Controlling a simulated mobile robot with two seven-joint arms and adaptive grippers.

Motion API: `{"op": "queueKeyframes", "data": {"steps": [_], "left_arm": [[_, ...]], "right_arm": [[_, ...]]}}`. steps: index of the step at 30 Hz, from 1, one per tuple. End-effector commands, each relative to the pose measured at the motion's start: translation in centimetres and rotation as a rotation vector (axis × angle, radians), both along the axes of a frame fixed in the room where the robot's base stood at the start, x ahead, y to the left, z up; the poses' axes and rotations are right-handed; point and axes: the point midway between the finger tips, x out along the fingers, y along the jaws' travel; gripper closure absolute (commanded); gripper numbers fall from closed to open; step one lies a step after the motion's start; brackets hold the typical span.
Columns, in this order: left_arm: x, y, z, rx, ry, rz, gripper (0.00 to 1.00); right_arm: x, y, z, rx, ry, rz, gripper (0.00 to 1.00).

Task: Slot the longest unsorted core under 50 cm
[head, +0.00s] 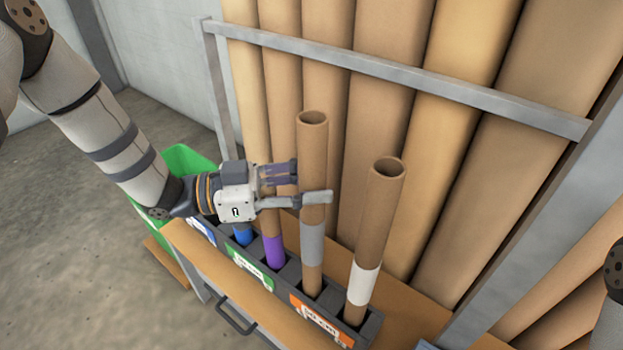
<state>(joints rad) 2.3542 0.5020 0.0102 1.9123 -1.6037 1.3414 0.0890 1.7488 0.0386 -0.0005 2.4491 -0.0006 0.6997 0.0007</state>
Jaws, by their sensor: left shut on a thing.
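My left gripper (302,186) is shut on a brown cardboard core with a grey band (312,150), gripping it above the band. This core is nearly upright, its lower end at a slot of the dark rack (376,328) behind the orange label (316,320). How deep it sits is unclear. A core with a white band (378,215) stands at the rack's right end, leaning slightly. A core with a purple band (274,252) and one with a blue band (243,236) stand to the left, their upper parts partly hidden by my gripper. My right gripper is out of view.
The rack also bears a green label (251,270) and a blue label (203,232) and stands on a wooden shelf (240,305) with a dark handle (236,318). Large tubes stand behind a metal rail (400,78). A green bin (185,160) is at left; open floor lies beyond.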

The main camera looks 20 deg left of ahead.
Motion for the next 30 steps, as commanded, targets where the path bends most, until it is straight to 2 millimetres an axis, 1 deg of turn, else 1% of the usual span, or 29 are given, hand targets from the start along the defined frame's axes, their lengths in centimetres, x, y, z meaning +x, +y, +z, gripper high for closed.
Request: {"op": "queueKeyframes", "data": {"steps": [26, 27, 29, 30], "left_arm": [[0.0, 0.0, -2.3, -0.001, 0.000, 0.000, 1.00], [0.0, 0.0, -2.2, -0.001, -0.002, 0.000, 0.60], [0.0, 0.0, -2.1, -0.001, -0.002, 0.000, 0.46], [0.0, 0.0, -2.1, -0.001, -0.002, 0.000, 0.43]], "right_arm": [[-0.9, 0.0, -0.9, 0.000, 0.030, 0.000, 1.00], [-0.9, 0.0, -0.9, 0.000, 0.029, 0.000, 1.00], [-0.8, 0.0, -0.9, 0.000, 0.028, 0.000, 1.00], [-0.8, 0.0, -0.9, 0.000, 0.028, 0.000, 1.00]]}}
